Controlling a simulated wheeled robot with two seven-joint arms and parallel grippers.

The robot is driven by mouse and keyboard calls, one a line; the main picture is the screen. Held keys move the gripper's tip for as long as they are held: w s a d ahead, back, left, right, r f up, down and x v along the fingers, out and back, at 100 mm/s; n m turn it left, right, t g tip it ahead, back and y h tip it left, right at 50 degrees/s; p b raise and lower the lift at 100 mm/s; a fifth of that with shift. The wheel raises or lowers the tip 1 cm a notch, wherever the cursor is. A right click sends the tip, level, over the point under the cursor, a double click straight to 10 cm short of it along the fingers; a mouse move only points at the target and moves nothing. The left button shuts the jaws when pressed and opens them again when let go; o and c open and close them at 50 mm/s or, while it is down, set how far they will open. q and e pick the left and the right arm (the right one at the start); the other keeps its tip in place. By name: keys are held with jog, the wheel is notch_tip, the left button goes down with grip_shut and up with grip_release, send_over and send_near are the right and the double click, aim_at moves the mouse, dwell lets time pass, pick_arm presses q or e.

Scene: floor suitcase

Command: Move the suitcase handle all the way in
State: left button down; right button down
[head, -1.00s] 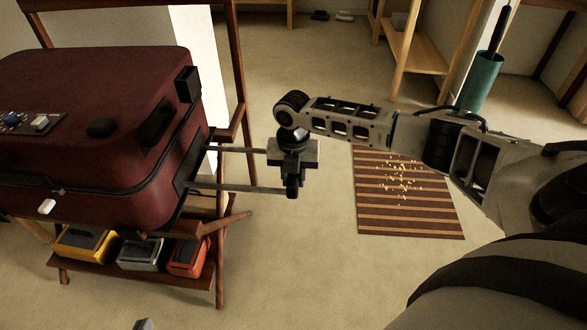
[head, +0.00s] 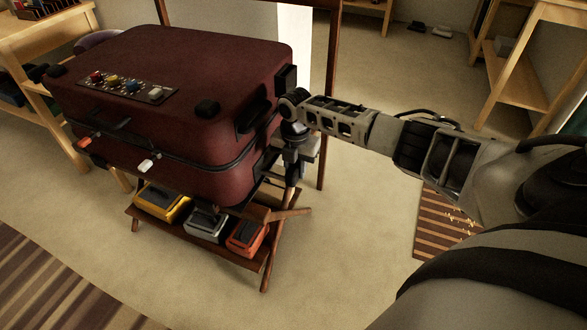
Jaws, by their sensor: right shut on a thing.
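The dark red suitcase (head: 200,85) lies flat on a wooden rack. Its pull handle (head: 272,178) comes out of the suitcase's right side, with only a short length of rod showing. My right gripper (head: 293,168) points down and is shut on the handle's outer bar, close beside the suitcase's right side. The wrist and fingers hide much of the bar and part of the rods. My left gripper is not in view.
The wooden rack (head: 266,272) has a lower shelf with yellow, grey and orange boxes. A wooden bench (head: 45,30) stands at the left. A striped mat (head: 440,225) with crumbs lies at the right. The floor in front is open.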

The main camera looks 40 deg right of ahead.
jog(key=shift+w+r, duration=0.1)
jog(key=shift+w, duration=0.05)
jog(key=c, duration=1.2)
grip_release()
jog(key=shift+o, duration=0.2)
pick_arm(q)
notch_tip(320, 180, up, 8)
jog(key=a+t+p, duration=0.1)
jog(key=p, duration=0.3)
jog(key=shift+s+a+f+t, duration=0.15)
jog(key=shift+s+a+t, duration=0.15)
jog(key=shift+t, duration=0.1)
pick_arm(e)
notch_tip(320, 180, up, 16)
